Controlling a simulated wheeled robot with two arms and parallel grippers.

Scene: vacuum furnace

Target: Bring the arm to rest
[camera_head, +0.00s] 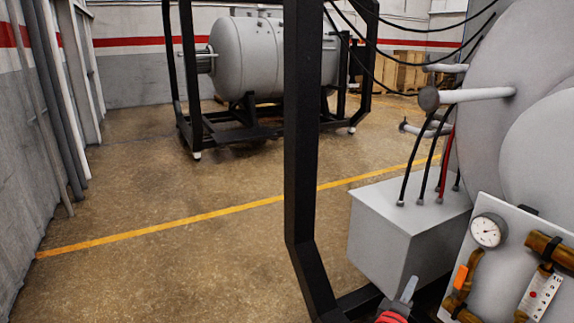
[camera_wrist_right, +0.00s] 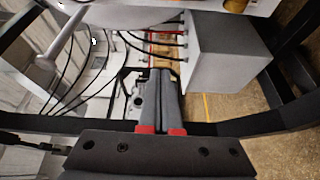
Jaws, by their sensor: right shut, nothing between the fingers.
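My right gripper (camera_head: 409,290) shows at the bottom edge of the head view, in front of the lower part of a grey box (camera_head: 385,238). Only a grey fingertip and a red and black part of it show there. In the right wrist view my right gripper (camera_wrist_right: 160,78) has its two grey fingers together, with red at their bases, and nothing is between them. The grey box (camera_wrist_right: 222,52) is to the right of the fingers in that view. My left gripper is in neither view.
A black frame post (camera_head: 302,130) stands close in front. A gauge panel (camera_head: 495,280) and a large grey furnace (camera_head: 490,130) fill the right side. Black cables run to the box. Another grey vessel (camera_head: 270,55) stands behind on a black frame. Open floor (camera_head: 180,180) lies left.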

